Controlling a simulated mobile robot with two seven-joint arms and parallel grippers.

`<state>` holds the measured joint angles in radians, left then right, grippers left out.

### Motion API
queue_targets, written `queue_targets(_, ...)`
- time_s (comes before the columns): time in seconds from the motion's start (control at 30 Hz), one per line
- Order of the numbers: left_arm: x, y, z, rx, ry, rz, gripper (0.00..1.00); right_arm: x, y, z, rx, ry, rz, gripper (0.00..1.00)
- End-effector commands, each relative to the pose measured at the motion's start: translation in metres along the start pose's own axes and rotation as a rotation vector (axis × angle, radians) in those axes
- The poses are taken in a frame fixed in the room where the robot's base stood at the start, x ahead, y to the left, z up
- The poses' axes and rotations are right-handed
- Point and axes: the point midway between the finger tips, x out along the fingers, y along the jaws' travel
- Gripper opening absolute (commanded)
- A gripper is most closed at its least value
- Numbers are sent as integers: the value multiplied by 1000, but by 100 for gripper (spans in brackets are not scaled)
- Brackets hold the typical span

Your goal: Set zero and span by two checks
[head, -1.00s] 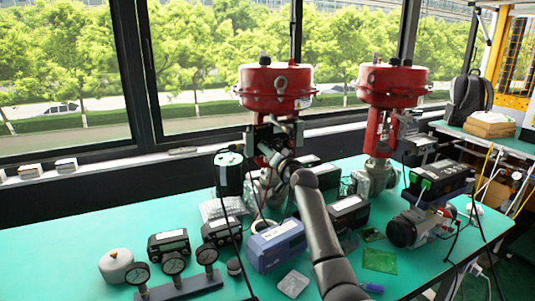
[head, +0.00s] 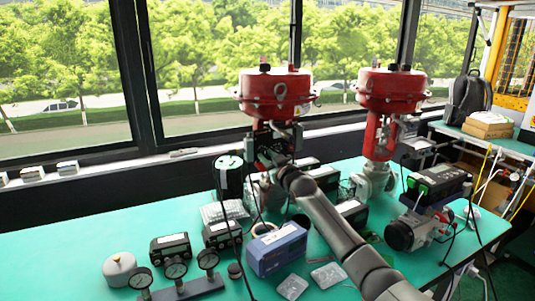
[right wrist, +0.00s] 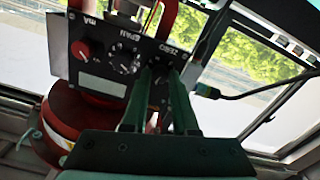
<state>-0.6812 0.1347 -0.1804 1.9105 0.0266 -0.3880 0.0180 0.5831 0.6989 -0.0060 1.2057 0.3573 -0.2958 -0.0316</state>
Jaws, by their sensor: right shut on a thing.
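Two red-topped valves stand on the green table; the left valve (head: 276,92) carries the dark positioner (head: 270,140). My right arm reaches up to the positioner, and my right gripper (head: 277,165) is at its front. In the right wrist view the positioner panel (right wrist: 95,68) appears upside down, with mA, SPAN and ZERO labels. A red knob (right wrist: 81,50) sits under mA and a dark span knob (right wrist: 124,59) under SPAN. The right gripper's fingers (right wrist: 163,78) are shut around the zero knob, which they largely hide. My left gripper is not in view.
A blue box (head: 276,250), dark instruments (head: 170,247) and a row of gauges (head: 176,271) stand at the front. The second valve (head: 392,90) and a motor-like unit (head: 408,233) are at right. A thin cable (right wrist: 230,96) passes beside the gripper.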

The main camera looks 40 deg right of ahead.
Motion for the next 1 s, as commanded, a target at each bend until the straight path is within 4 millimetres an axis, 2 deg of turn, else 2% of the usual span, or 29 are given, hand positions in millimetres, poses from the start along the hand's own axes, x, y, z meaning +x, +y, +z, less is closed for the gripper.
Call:
queue_targets(0.5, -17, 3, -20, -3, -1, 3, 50, 0, 1, -2, -495, -1, 0, 0)
queue_targets(1.0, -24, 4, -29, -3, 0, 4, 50, 0, 0, -1, -956, 1, -1, 0)
